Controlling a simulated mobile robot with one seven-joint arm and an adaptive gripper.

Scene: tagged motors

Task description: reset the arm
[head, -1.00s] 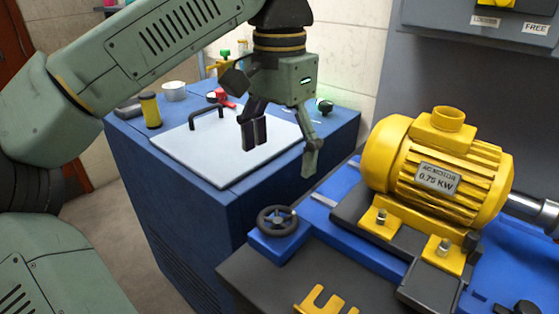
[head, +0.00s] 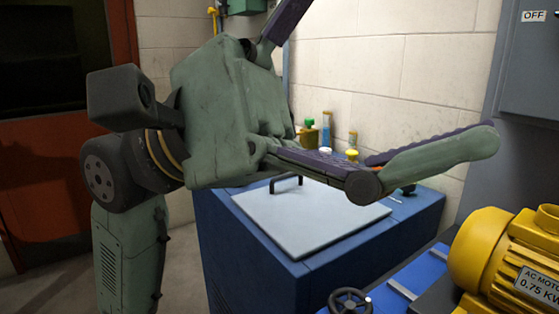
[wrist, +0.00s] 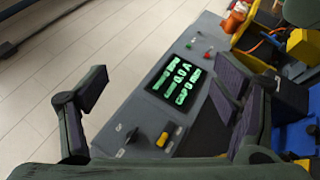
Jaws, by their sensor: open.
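My gripper (head: 395,75) is large and close in the head view, raised in front of the blue cabinet. Its green body faces the camera, with one finger pointing up out of the frame and the other reaching right. The fingers are spread wide with nothing between them. My arm (head: 130,245) rises at the left, its wrist bent below the gripper body. In the wrist view my gripper (wrist: 165,87) has its dark pads far apart, over a grey control panel (wrist: 137,120) with a green-lit display (wrist: 177,80) in the background.
The blue cabinet (head: 245,255) has a white lid (head: 310,220) with a black handle. A yellow motor (head: 490,250) stands at the lower right, near a black handwheel (head: 350,301). A grey box (head: 530,80) is on the right.

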